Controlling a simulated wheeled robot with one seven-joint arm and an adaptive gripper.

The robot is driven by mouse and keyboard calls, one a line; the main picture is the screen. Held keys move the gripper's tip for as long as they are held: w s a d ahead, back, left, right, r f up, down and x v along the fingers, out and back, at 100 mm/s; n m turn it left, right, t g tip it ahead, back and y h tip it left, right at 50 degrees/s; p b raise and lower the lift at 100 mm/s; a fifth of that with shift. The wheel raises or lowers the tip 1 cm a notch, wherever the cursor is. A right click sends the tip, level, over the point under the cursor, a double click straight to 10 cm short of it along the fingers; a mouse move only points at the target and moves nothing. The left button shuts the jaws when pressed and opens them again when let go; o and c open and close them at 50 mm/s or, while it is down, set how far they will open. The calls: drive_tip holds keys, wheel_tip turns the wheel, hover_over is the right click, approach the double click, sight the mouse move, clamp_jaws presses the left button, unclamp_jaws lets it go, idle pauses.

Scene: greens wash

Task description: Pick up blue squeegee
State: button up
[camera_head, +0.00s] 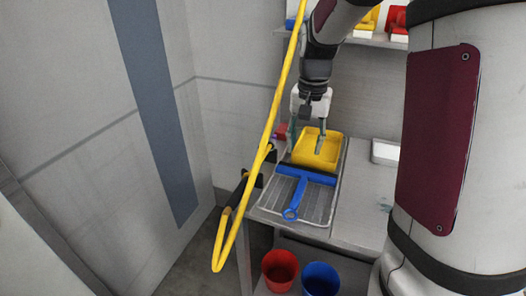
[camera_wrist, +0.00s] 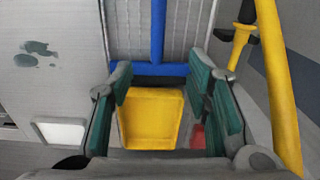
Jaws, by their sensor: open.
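The blue squeegee (camera_head: 307,175) lies on a ribbed grey drying rack (camera_head: 322,205) on the counter. Its ringed handle end is toward the counter's front edge. In the wrist view the blue squeegee (camera_wrist: 158,68) shows its crossbar and part of its handle, beyond the fingertips. My gripper (camera_head: 307,138) is open and empty, above the yellow tray at the back of the rack, behind the squeegee's crossbar. In the wrist view its teal fingers stand apart, with my gripper (camera_wrist: 160,82) framing the yellow tray. It does not touch the squeegee.
The yellow tray (camera_head: 308,154) sits behind the squeegee. A yellow hose-like loop (camera_head: 247,196) hangs left of the counter. A red bucket (camera_head: 279,268) and blue bucket (camera_head: 320,280) stand below. A white box (camera_head: 384,152) is at the right. A small red item (camera_head: 281,131) is left of the tray.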

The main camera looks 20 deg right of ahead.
drive_tip(key=d+f, duration=0.1)
drive_tip(key=f, duration=0.1)
hover_over(301, 185)
drive_tip(key=shift+m, duration=0.3)
wheel_tip(301, 185, down, 8)
drive_tip(key=shift+d, duration=0.15)
drive_tip(key=shift+a+f+p, duration=0.15)
drive_tip(key=shift+f+p, duration=0.05)
drive_tip(key=shift+f, duration=1.15)
drive_tip(key=shift+a+f+p, duration=0.1)
drive_tip(key=shift+f+p, duration=0.1)
drive_tip(key=shift+f, duration=1.15)
clamp_jaws()
